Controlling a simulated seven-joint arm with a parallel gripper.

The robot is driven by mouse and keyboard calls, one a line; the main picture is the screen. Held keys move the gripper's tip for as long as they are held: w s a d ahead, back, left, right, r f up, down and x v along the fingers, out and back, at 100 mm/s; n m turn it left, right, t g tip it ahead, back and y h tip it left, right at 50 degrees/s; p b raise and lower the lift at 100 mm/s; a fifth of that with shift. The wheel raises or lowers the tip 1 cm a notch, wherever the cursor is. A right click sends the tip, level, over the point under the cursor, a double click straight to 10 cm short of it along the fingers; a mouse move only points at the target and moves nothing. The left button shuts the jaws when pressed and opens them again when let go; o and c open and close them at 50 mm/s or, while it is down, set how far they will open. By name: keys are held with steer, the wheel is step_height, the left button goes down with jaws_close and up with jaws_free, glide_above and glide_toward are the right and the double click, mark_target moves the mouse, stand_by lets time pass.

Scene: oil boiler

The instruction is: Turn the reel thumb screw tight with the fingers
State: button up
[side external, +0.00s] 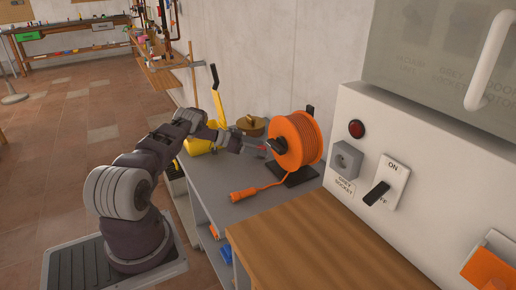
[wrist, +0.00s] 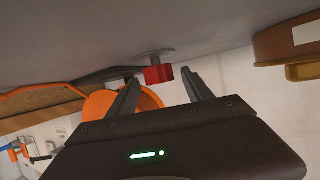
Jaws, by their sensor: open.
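The orange cable reel (side external: 300,140) stands on a dark base on the grey bench. Part of its orange flange (wrist: 98,104) shows behind my left finger in the wrist view. The red thumb screw (wrist: 158,75) has a short grey stem and shows at the gap between my fingertips. My gripper (wrist: 162,79) is open, with one dark finger on each side of the screw in the picture. I cannot tell whether either finger touches it. In the side view my gripper (side external: 262,149) is just left of the reel; the screw is hard to make out there.
An orange plug (side external: 243,194) and its cable lie on the bench in front of the reel. A brown lidded pot (side external: 251,126) and a yellow tool (side external: 217,95) stand behind my wrist. A white panel with a switch (side external: 377,193) rises at right. The wooden top (side external: 300,235) in front is clear.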

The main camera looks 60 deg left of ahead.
steer(key=v, duration=0.7)
steer(key=shift+r, duration=0.1)
